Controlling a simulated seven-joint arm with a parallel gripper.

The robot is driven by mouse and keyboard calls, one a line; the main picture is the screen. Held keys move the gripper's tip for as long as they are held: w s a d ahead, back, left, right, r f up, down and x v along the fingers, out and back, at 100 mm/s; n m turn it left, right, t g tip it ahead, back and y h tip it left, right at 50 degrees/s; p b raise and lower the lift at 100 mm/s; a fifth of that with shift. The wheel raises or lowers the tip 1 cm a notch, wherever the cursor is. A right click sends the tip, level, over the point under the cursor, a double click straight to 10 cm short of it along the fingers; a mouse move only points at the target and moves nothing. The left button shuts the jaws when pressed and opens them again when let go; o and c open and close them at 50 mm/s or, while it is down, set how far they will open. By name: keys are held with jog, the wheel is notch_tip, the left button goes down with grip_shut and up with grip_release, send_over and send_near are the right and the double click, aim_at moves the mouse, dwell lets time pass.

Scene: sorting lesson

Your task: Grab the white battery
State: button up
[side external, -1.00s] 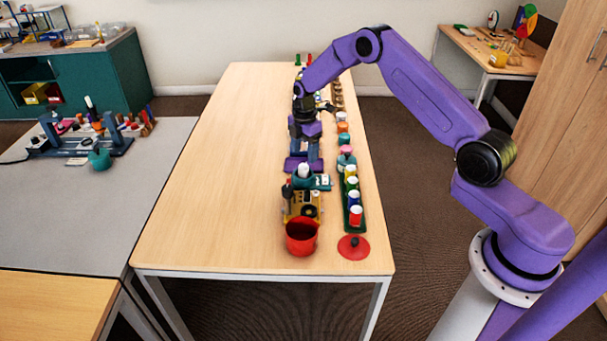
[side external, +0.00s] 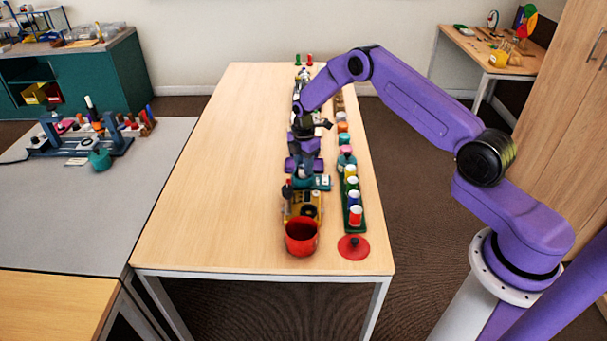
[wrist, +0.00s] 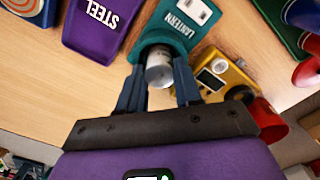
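The white battery (wrist: 159,72) is a pale cylinder standing at the teal LANTERN holder (wrist: 172,32) in the wrist view. My gripper (wrist: 158,80) has its two dark fingers apart, one on each side of the battery, with a small gap showing at the left finger. I cannot tell whether the right finger touches it. In the side external view my gripper (side external: 305,175) is low over the teal holder (side external: 322,183), and the battery is hidden behind it.
A purple STEEL holder (wrist: 100,22) is beside the teal one. A yellow device (wrist: 222,72) with a dial and a red bucket (side external: 301,238) stand close by. A green rack of coloured cups (side external: 353,196) runs along the right. The table's left side (side external: 215,180) is clear.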

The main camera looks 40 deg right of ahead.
grip_shut()
